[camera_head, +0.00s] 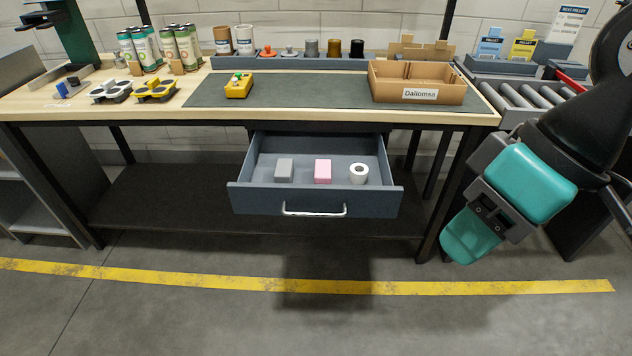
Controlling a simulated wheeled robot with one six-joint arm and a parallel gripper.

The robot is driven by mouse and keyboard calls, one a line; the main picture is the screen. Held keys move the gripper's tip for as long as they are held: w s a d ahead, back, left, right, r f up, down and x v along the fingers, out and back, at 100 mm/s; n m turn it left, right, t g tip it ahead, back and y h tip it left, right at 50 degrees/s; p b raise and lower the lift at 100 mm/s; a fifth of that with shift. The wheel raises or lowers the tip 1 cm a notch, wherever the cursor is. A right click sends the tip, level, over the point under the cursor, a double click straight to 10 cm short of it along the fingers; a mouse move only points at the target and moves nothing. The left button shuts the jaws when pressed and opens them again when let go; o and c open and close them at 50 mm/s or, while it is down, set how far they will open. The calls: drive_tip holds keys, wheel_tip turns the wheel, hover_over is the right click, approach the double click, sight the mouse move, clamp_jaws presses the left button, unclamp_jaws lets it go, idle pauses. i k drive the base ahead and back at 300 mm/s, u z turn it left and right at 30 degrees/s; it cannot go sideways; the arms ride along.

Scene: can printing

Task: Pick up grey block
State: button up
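The grey block (284,170) stands in the open drawer (315,200), on the left side of its floor. A pink block (323,171) and a white ring-shaped roll (358,174) stand to its right in the same drawer, apart from it. My gripper (488,212), with teal parts and a dark bracket, hangs at the right of the view, well to the right of the drawer and not touching it. Its fingers cannot be made out clearly, so I cannot tell whether they are open or shut. No block is seen at it.
The drawer is pulled out below the workbench (215,92), its silver handle (314,210) facing me. A cardboard box (418,84) and a yellow tool (238,86) sit on the bench mat. A roller conveyor (525,97) stands behind my arm. The floor before the drawer is clear.

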sight(283, 171)
drive_tip(key=u, duration=0.45)
drive_tip(key=i, duration=1.3)
drive_tip(key=u, duration=0.25)
